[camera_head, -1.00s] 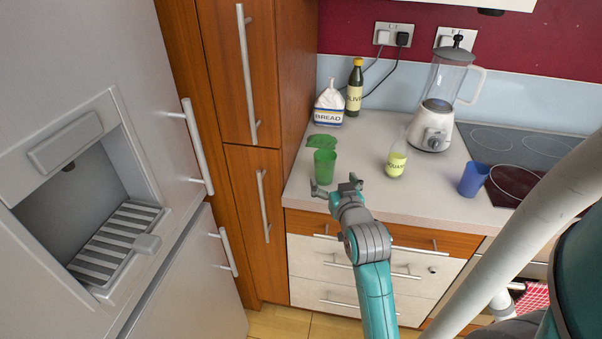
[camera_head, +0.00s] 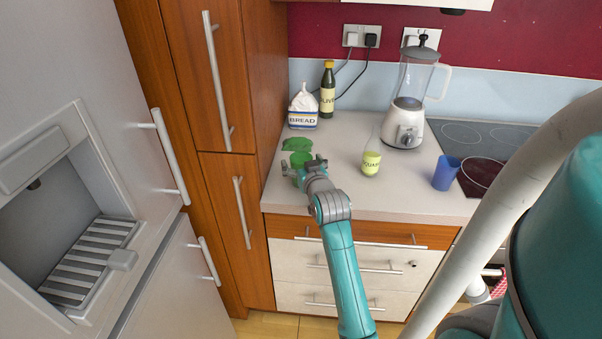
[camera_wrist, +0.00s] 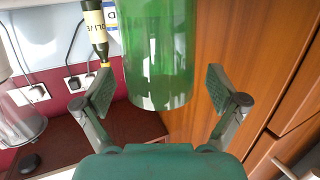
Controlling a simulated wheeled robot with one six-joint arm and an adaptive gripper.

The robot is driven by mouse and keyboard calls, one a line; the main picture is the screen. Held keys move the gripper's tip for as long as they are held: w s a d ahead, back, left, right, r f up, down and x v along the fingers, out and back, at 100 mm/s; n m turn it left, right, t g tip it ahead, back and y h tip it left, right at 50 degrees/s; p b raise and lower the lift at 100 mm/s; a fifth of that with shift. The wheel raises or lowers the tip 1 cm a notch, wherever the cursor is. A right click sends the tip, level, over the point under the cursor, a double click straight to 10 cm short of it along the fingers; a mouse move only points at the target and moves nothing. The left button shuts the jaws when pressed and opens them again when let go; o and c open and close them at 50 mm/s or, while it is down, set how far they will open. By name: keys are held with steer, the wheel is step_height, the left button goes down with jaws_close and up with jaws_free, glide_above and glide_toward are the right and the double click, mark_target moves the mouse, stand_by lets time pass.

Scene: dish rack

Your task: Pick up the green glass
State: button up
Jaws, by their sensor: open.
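The green glass (camera_head: 298,160) stands on the counter near its left end, partly hidden behind my gripper (camera_head: 305,168) in the head view. In the wrist view the green glass (camera_wrist: 158,60) is large and close, between the two spread fingers of my gripper (camera_wrist: 158,95). There is a gap between each fingertip and the glass. The gripper is open and holds nothing.
A flat green item (camera_head: 298,144) lies behind the glass. The bread bag (camera_head: 303,108) and olive bottle (camera_head: 327,90) stand further back. A yellow-labelled bottle (camera_head: 371,160), a blender (camera_head: 405,115) and a blue cup (camera_head: 446,173) stand to the right. A tall wooden cabinet (camera_head: 215,100) borders the left.

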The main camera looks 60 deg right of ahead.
steer(key=shift+w+d, duration=0.25)
steer(key=c, duration=1.5)
steer(key=shift+o, duration=0.2)
steer(key=shift+r, duration=0.1)
